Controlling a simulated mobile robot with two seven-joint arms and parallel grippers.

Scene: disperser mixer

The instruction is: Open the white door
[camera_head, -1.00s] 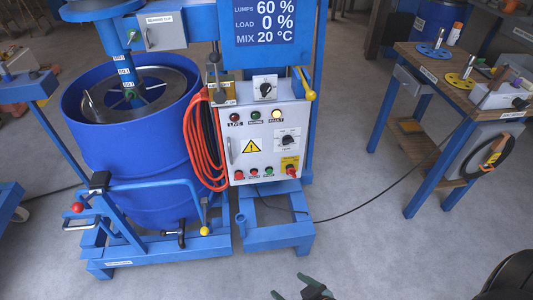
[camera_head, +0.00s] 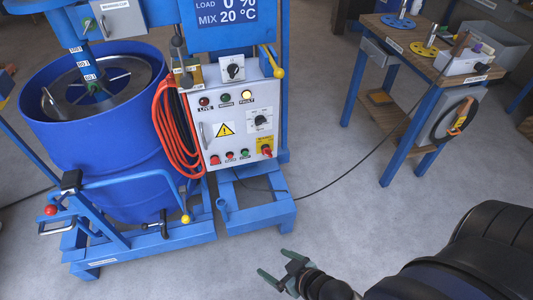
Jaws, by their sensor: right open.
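The white door (camera_head: 226,128) is the light grey-white front of the control cabinet on the blue machine. It looks shut, with a small handle (camera_head: 201,135) on its left side, and carries lamps, a yellow warning sign and several knobs. My right gripper (camera_head: 275,264) is at the bottom centre, below and right of the door and well apart from it. Its green-tipped fingers are spread and nothing is between them. My left gripper is out of view.
Orange cable coils (camera_head: 174,130) hang just left of the door. A blue drum (camera_head: 110,145) stands further left. A blue frame foot (camera_head: 256,200) juts out below the cabinet. A workbench (camera_head: 414,48) stands at right; the floor (camera_head: 340,210) between is largely clear.

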